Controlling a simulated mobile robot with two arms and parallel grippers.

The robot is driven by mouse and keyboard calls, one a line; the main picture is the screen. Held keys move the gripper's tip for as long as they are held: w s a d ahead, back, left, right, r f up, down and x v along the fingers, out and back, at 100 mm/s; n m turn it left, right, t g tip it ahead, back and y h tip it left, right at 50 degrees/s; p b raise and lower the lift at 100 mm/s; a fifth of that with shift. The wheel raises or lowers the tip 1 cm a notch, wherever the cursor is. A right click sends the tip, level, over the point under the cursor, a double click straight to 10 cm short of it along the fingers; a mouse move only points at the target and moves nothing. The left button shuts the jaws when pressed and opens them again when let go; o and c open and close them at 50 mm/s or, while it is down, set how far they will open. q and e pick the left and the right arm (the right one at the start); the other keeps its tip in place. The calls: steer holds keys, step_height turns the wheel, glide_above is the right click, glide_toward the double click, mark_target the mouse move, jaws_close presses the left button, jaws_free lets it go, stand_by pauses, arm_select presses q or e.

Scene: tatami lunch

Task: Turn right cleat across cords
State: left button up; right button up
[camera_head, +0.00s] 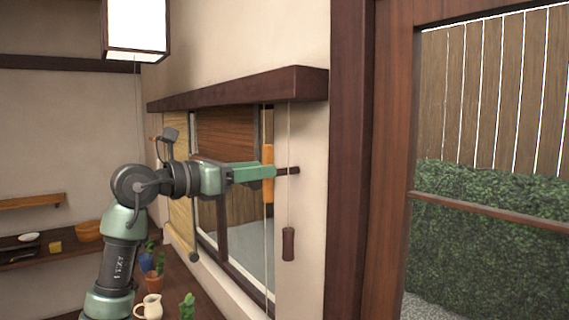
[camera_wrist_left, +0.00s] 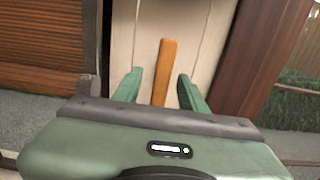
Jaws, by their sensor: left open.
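An orange wooden bar, which looks like the right cleat (camera_head: 268,155), stands upright by the wall right of the window. In the left wrist view the cleat (camera_wrist_left: 164,70) is between my fingers, tilted slightly. My left gripper (camera_head: 262,172) is open, its green fingers (camera_wrist_left: 158,90) one on each side of the cleat with gaps visible; I cannot tell whether they touch it. A thin pale cord (camera_head: 289,130) hangs to a dark wooden tassel (camera_head: 289,244), and another cord (camera_head: 266,245) runs below the cleat. My right gripper is not in view.
A short dark peg (camera_head: 289,170) sticks out just right of the cleat. A dark wooden ledge (camera_head: 240,90) runs above the window. A door frame (camera_head: 350,200) is at right.

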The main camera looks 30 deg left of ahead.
arm_select(q)
steer(key=p+x, duration=0.2)
steer(key=x, duration=0.4)
steer(key=shift+s+d, duration=0.1)
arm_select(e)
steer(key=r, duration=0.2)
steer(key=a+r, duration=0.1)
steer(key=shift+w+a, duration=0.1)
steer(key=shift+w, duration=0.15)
arm_select(q)
jaws_close()
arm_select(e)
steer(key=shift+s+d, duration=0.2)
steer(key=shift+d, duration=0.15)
